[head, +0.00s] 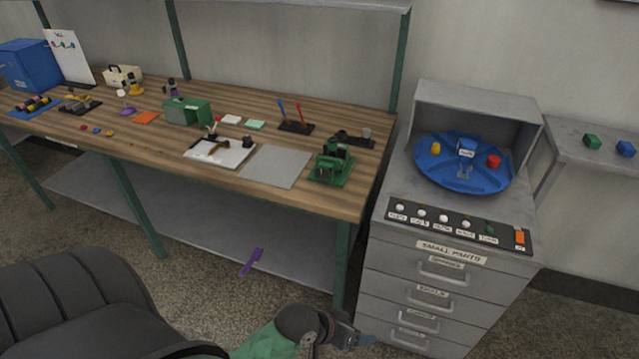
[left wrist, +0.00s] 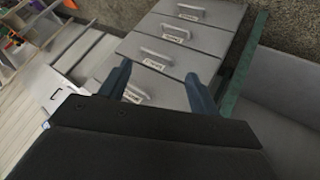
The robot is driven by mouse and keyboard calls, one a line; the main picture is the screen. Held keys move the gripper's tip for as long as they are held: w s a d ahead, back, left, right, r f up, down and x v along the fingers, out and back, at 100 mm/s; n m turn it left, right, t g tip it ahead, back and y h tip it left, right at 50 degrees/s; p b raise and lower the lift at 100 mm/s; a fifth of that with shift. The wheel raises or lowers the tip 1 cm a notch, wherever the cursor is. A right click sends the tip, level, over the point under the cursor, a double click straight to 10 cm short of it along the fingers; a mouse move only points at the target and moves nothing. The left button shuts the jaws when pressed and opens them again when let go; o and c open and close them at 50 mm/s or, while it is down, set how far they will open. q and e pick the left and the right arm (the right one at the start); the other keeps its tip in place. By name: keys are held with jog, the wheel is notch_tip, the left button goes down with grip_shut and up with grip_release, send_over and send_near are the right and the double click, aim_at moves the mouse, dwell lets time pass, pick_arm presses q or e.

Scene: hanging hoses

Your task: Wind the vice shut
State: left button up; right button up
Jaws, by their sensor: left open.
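The green vice (head: 331,162) stands upright on its green base near the right front end of the wooden workbench. Its jaws and handle are too small to tell apart, so I cannot tell how far they stand open. My left gripper (head: 366,340) is low at the bottom of the head view, in front of the drawer cabinet and well below and apart from the vice. In the left wrist view its two blue fingers (left wrist: 160,88) are spread and empty, with the drawer fronts behind them. My right gripper is not in view.
The grey drawer cabinet (head: 440,285) with a blue turntable tray (head: 462,180) and a knob panel (head: 440,224) stands right of the workbench (head: 330,200). A grey mat (head: 275,166) lies left of the vice. A black chair (head: 70,310) fills the lower left; a purple item (head: 251,262) shows below the bench.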

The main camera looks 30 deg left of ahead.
pick_arm(q)
jog(key=w+d+r+n+t+h, duration=0.3)
jog(key=w+r+n+h, duration=0.15)
jog(key=r, duration=0.55)
jog(key=w+a+r+n+t+h, duration=0.2)
jog(key=w+a+r+n+t, duration=0.45)
jog(key=n, duration=0.25)
jog(key=n+y, duration=1.6)
jog(key=n, duration=0.7)
send_near(322, 175)
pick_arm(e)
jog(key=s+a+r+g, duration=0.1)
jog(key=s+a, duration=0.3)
pick_arm(q)
jog(key=shift+m+t, duration=0.25)
jog(key=shift+t, duration=0.1)
jog(key=x, duration=0.6)
jog(key=shift+a+f+p, duration=0.15)
jog(key=shift+f+p, duration=0.1)
jog(key=shift+p, duration=0.15)
jog(key=shift+x, duration=1.1)
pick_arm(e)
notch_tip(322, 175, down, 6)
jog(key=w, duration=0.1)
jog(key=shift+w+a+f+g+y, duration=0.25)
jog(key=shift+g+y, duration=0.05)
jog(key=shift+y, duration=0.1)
pick_arm(q)
jog(key=shift+f, duration=0.1)
jog(key=shift+c, duration=0.2)
